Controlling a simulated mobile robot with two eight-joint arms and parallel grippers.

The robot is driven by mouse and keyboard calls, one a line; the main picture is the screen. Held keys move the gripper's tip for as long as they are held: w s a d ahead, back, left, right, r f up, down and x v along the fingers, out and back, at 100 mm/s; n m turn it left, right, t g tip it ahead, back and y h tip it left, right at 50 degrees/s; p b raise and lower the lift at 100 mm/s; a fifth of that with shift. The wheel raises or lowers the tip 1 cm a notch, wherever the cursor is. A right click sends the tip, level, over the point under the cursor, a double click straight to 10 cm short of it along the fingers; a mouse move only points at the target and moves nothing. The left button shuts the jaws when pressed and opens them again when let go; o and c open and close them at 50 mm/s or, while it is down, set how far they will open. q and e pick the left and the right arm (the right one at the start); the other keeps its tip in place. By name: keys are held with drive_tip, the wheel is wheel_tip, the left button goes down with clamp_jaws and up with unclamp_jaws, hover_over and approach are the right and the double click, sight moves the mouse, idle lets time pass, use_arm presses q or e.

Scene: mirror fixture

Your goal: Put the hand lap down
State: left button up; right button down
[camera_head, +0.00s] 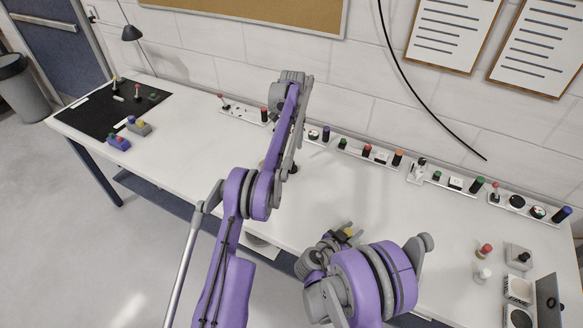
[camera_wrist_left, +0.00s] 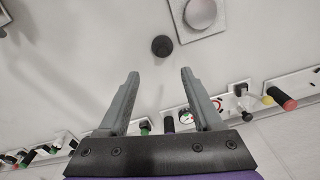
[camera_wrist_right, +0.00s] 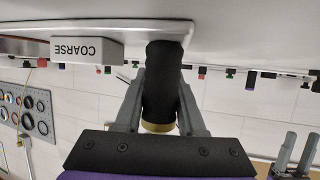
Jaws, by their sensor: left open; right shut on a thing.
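My right gripper (camera_wrist_right: 160,85) is shut on the hand lap (camera_wrist_right: 162,80), a dark thick cylinder with a brass-coloured end. The white table surface is at the top of this upside-down view.
A block marked COARSE (camera_wrist_right: 87,50) is beside the lap. Strips with coloured knobs (camera_head: 370,152) line the wall. A black mat (camera_head: 100,115) lies at the left, small fixtures (camera_head: 520,257) at the right. The table's middle left (camera_head: 190,140) is clear.

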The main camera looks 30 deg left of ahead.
sight(292, 162)
use_arm(q)
drive_tip(key=f, duration=1.3)
drive_tip(key=shift+w+a, duration=0.1)
drive_tip(key=shift+a, duration=0.15)
drive_tip(key=shift+r, duration=0.1)
clamp_jaws()
